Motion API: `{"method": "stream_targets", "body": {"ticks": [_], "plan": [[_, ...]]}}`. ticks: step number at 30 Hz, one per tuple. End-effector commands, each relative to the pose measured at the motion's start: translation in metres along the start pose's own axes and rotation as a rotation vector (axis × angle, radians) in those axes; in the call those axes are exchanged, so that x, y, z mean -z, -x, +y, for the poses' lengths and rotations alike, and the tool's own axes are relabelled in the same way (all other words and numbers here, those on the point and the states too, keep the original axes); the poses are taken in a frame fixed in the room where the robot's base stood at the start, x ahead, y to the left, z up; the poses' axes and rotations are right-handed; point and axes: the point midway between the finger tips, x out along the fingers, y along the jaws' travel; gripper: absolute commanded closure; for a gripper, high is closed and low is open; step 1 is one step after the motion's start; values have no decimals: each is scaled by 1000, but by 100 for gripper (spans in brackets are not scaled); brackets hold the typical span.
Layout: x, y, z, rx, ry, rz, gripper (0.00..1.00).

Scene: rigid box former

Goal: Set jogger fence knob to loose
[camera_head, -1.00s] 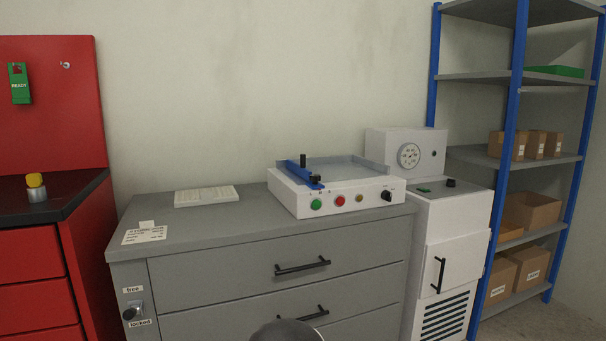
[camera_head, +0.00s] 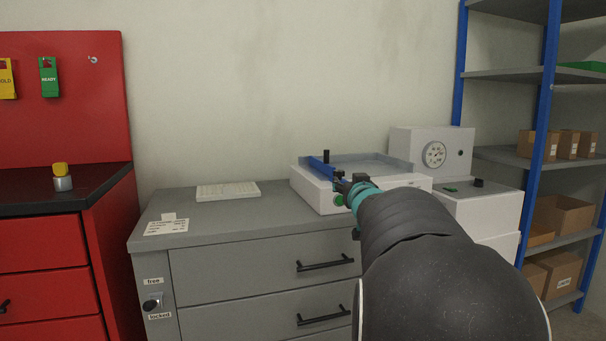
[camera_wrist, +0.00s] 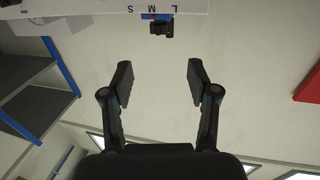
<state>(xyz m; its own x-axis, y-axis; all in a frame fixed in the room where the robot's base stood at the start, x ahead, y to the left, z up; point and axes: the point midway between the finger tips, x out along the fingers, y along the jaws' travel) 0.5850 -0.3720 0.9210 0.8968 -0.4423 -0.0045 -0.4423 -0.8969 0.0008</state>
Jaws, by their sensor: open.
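The jogger (camera_head: 408,182) is a low white box with a tray top, on the grey cabinet. Its blue fence (camera_head: 318,165) lies along the left side, with an upright black post (camera_head: 326,156). In the wrist view, which is upside down, a black knob (camera_wrist: 161,28) with a blue part beside it sits at the panel edge, near the letters L, M and S. My gripper (camera_wrist: 160,75) is open and empty, its fingers apart, with the knob ahead between their lines. In the head view, my gripper (camera_head: 345,183) covers the fence's front end. The knob's setting cannot be read.
A white gauge box (camera_head: 407,143) stands behind right, on a white unit. A paper pad (camera_head: 228,190) and a label card (camera_head: 168,226) lie on the cabinet top (camera_head: 262,208). A red bench (camera_head: 60,243) is at left, a blue-framed shelf (camera_head: 510,155) at right.

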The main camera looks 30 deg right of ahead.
Motion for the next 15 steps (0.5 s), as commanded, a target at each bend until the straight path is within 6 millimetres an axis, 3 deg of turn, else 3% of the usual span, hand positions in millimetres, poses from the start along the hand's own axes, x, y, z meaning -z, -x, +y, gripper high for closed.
{"method": "stream_targets", "body": {"ticks": [5, 15], "plan": [[1, -15, 2, 4, -1, 6, 40], [1, -70, 1, 4, -2, 4, 40]]}}
